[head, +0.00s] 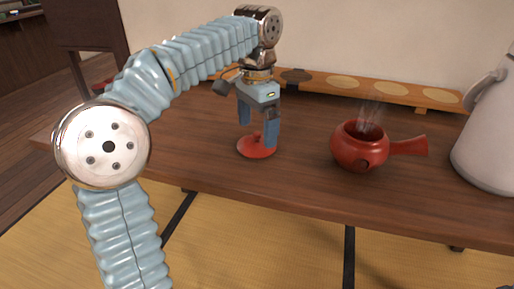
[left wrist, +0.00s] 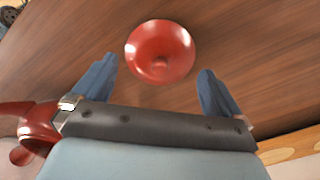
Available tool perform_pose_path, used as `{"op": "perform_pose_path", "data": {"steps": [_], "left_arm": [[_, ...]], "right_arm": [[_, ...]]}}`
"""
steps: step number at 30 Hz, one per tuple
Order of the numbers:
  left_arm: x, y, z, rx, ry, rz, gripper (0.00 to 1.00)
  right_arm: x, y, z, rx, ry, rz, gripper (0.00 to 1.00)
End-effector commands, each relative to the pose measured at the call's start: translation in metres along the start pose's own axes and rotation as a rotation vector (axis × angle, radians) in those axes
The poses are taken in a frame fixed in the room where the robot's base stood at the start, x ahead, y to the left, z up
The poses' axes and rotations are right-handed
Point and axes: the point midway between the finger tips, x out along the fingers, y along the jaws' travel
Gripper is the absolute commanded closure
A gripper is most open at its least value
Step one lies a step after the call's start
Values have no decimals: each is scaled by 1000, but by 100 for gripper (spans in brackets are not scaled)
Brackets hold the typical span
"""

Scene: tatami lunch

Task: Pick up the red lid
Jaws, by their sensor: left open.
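The red lid (head: 257,151) lies flat on the wooden table, a round disc with a small knob. In the left wrist view the whole lid (left wrist: 160,42) shows, knob toward the gripper. My left gripper (head: 257,134) points down over the lid, its blue fingers spread and empty. In the left wrist view its fingertips (left wrist: 156,64) stand on either side of the lid, with gaps. I cannot tell whether the fingertips touch the table. The red teapot (head: 358,155) stands open and steaming to the right of the lid. My right gripper is not in view.
A white pitcher (head: 491,135) stands at the table's right end. A long wooden board with round pale spots (head: 388,89) runs along the back by the wall. The table (head: 300,190) is clear in front of the lid; tatami lies below its front edge.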

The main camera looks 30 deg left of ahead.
Motion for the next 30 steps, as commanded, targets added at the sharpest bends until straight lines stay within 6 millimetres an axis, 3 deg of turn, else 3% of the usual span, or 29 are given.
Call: {"op": "perform_pose_path", "data": {"steps": [4,13,26,30], "left_arm": [[24,-1,-1,-2,-1,0,0],[28,0,-1,-1,1,0,0],[29,0,-1,-1,-2,1,66],[30,0,-1,-1,-5,3,71]], "right_arm": [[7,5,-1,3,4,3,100],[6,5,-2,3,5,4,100],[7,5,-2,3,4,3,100],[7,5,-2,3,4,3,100]]}}
